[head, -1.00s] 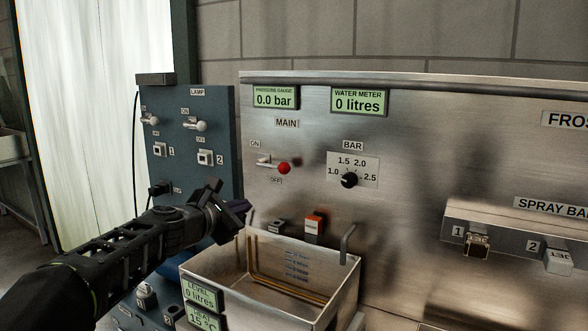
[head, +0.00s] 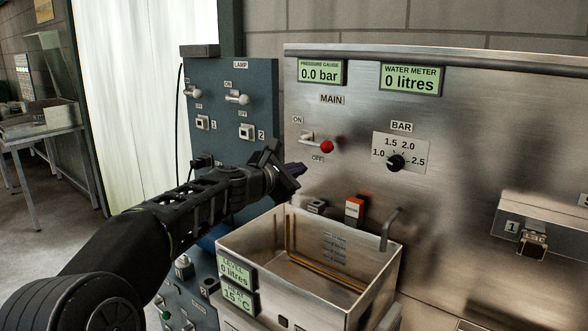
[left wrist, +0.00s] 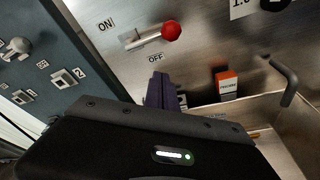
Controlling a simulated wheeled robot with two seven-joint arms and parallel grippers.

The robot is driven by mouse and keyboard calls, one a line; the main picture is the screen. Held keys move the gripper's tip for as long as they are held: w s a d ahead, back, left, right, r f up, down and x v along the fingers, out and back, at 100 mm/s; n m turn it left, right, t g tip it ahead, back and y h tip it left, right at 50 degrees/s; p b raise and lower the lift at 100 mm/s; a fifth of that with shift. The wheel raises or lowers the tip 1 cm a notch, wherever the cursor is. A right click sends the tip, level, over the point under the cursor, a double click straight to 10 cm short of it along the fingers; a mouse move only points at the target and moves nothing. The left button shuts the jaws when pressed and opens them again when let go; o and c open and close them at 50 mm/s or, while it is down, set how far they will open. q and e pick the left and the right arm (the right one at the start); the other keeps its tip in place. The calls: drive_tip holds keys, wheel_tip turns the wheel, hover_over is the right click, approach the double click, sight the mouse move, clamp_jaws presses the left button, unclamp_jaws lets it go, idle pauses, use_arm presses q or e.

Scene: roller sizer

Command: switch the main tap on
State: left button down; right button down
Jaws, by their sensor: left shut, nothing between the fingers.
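The main tap (head: 325,146) is a small lever with a red knob on the steel panel, under the MAIN label (head: 332,99). Its knob end points right and slightly down, near the OFF label; the ON label is at its upper left. It also shows in the left wrist view (left wrist: 172,31). My left gripper (head: 297,170) is shut and empty, just below and left of the knob and apart from it. In the left wrist view its dark fingers (left wrist: 163,92) sit below the OFF label. My right gripper is in neither view.
A steel tank (head: 392,278) stands below the panel. An orange and white block (head: 355,210) is behind it. A BAR dial (head: 395,162) is right of the tap, and a blue lamp panel (head: 230,85) with switches is left. The pressure gauge (head: 320,73) reads 0.0 bar.

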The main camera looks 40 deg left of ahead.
sight(315, 144)
use_arm(q)
drive_tip(key=x, duration=0.2)
drive_tip(key=p+x, duration=0.1)
drive_tip(key=x, duration=0.3)
drive_tip(key=shift+w+r, duration=0.2)
drive_tip(key=shift+w, duration=0.25)
drive_tip(key=d+r+p, duration=0.2)
drive_tip(key=r, duration=0.1)
drive_tip(key=shift+s+d+p, duration=0.1)
drive_tip(key=shift+s+p, duration=0.2)
drive_tip(key=shift+s, duration=0.05)
